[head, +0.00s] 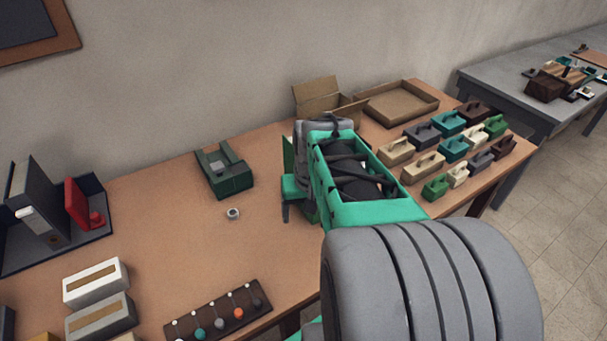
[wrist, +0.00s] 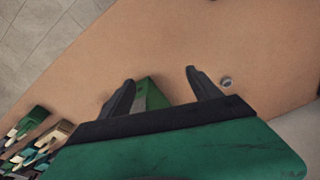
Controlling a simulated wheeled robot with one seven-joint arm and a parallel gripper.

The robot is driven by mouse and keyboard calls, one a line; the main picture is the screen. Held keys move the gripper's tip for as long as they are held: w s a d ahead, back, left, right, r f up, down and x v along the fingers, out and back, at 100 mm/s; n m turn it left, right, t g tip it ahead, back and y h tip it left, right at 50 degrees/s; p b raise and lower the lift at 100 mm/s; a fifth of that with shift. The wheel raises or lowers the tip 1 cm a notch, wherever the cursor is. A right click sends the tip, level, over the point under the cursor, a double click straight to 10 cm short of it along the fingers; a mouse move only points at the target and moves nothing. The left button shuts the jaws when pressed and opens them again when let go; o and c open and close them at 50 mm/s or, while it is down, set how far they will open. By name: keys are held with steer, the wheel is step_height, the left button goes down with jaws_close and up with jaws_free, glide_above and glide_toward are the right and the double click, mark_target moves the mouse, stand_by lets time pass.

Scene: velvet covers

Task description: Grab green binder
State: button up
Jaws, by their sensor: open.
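A green upright object, which looks like the green binder (wrist: 152,97), shows between the two dark fingers of my gripper (wrist: 160,78) in the wrist view. Its lower part is hidden by the gripper body. The fingers are apart, with a gap to the right finger; I cannot tell whether the left finger touches it. In the head view a green strip of the binder (head: 288,152) shows just left of my arm, and the rest is hidden behind it. My gripper (head: 287,205) is low over the table there, mostly hidden by my own arm.
A dark green block-like device (head: 237,183) and a small metal ring (head: 233,213) lie left of my gripper. Several small handled boxes (head: 425,166) stand to the right, with an open cardboard box (head: 318,98) and a tray (head: 428,98) behind. The table (head: 185,240) is clear at left centre.

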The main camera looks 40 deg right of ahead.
steer(key=w+d+r, duration=0.1)
steer(key=w+d, duration=0.2)
steer(key=d, duration=0.4)
steer(key=w+r+n, duration=0.1)
steer(key=w+r, duration=0.1)
steer(key=w+d+r+n+t, duration=0.1)
steer(key=w+r, duration=0.1)
steer(key=r, duration=0.1)
steer(key=w+r+n+t, duration=0.1)
steer(key=w+r, duration=0.1)
steer(key=w, duration=0.1)
steer(key=shift+w+d+r+n, duration=0.1)
steer(key=shift+d+r+n, duration=0.1)
steer(key=shift+d+n, duration=0.2)
steer(key=shift+w+f+t, duration=0.25)
steer(key=shift+f+t, duration=0.05)
steer(key=p+x, duration=0.1)
steer(key=x, duration=0.5)
steer(key=shift+d+f+p, duration=0.2)
steer(key=shift+f+p, duration=0.15)
steer(key=shift+f, duration=0.25)
steer(key=shift+c, duration=0.5)
jaws_close()
